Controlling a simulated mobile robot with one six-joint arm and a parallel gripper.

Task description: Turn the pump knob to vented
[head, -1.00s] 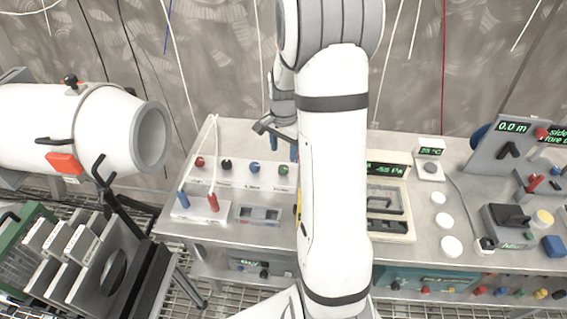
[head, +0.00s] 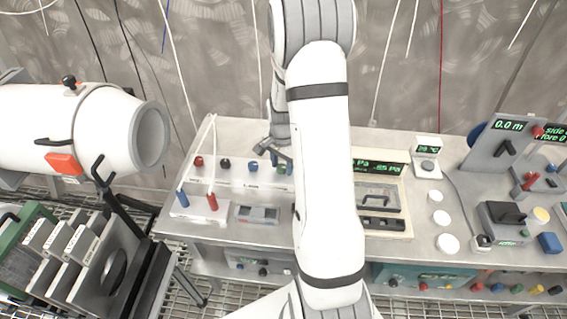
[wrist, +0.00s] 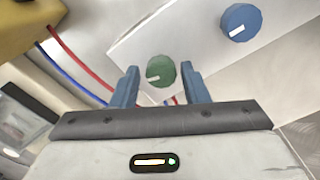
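A row of knobs sits on a white panel (head: 240,178): a red knob (head: 198,162), a black knob (head: 225,164), a blue knob (head: 252,167) and a green knob. I cannot read which label marks the pump. In the wrist view, the green knob (wrist: 160,71) shows between the two blue fingers of my gripper (wrist: 158,88), its white mark toward the lower left. The fingers are apart, one on each side; I cannot tell their depth relative to the knob. The blue knob (wrist: 240,22) is at the upper right. In the head view my gripper (head: 276,162) is at the panel's right end.
Left on the bench are blue and red plugs with white cables (head: 212,200). Right of my arm are a pressure display unit (head: 405,192), white discs (head: 448,243) and a thermometer display (head: 428,148). Red and blue wires (wrist: 72,65) run beside the panel.

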